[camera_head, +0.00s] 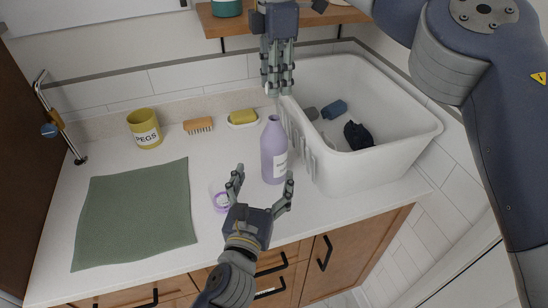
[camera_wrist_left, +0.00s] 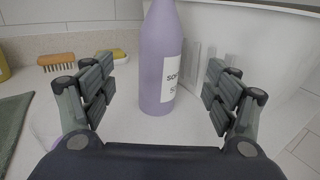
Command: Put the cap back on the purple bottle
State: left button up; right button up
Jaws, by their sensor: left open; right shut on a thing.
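The purple bottle (camera_head: 273,152) stands upright on the counter, close to the white tub's left wall, with its narrow neck uncapped. My left gripper (camera_head: 262,184) is open in front of the bottle. In the left wrist view the bottle (camera_wrist_left: 159,65) stands beyond and between the spread fingers (camera_wrist_left: 160,98), apart from them. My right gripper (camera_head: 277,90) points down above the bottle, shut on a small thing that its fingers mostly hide. It seems to be the cap, but its shape is not clear. The right gripper is apart from the bottle.
A white tub (camera_head: 318,168) with dark items stands right of the bottle. A lilac ring (camera_head: 220,202) lies left of my left gripper. A green cloth (camera_head: 135,215), yellow pegs pot (camera_head: 145,128), brush (camera_head: 198,125) and soap dish (camera_head: 243,124) are left. A wooden shelf (camera_head: 222,28) is above.

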pick_arm(q)
jog(key=x, duration=1.1)
jog(key=shift+w, duration=0.35)
jog(key=c, duration=1.6)
jog(key=shift+c, duration=0.2)
pick_arm(e)
send_over(276, 117)
jog(key=shift+s+f, duration=0.1)
jog(key=shift+f, duration=2.4)
jog(key=shift+f, duration=0.9)
jog(key=shift+f, duration=0.5)
